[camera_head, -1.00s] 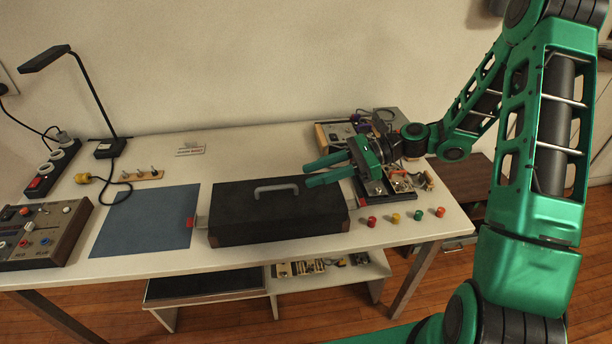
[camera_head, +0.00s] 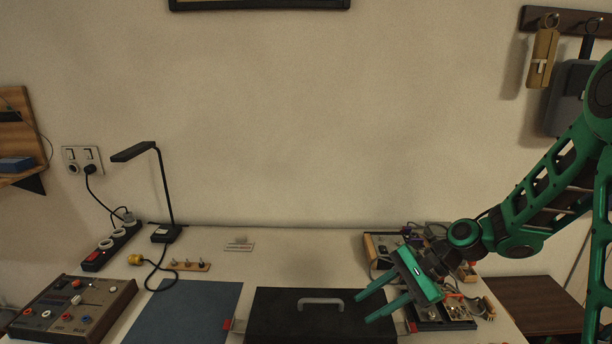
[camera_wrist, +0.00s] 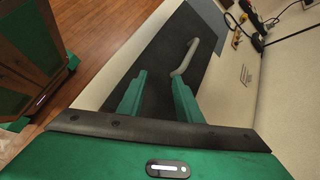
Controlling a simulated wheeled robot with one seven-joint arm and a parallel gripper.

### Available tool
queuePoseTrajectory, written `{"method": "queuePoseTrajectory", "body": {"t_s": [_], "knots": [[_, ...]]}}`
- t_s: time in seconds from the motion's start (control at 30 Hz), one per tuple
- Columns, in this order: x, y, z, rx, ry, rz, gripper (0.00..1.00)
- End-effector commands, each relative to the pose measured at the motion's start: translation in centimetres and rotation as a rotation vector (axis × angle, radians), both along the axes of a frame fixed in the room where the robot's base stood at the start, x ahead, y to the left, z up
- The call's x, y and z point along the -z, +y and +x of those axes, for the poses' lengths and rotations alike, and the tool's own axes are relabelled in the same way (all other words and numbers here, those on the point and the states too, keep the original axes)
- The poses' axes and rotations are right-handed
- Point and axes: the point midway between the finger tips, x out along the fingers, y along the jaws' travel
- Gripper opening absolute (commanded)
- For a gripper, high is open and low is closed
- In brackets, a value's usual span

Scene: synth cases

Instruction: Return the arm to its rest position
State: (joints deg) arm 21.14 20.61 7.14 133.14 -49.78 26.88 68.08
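My gripper (camera_head: 363,308) is open and empty. Its two green fingers point left over the right end of a closed black case (camera_head: 275,325). The case has a grey handle (camera_head: 321,301) on top, and the fingers are to the right of it, apart from it. In the wrist view the open fingers (camera_wrist: 157,78) show with the dark case (camera_wrist: 158,60) beyond them and the handle (camera_wrist: 186,58) past the right finger. Nothing is between the fingers. My green arm reaches in from the right.
The case stands on a pale bench (camera_head: 225,262) beside a blue mat (camera_head: 185,315). A lamp (camera_head: 165,190), power strip (camera_head: 112,246) and control box (camera_head: 75,305) are at the left. Equipment crowds the bench behind and below my gripper. A brown cabinet (camera_head: 535,305) stands at right.

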Motion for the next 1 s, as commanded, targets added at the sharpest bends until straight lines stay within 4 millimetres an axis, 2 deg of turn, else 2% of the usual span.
{"method": "queuePoseTrajectory", "body": {"t_s": [0.27, 0.6, 1.0], "knots": [[-1.5, -2.8, -1.8, -0.227, -0.275, -0.286, 0.32], [-5.8, -8.4, -4.7, -0.549, -0.57, -0.654, 0.32], [-9.7, -13.1, -7.7, -0.778, -0.714, -0.896, 0.32]]}}
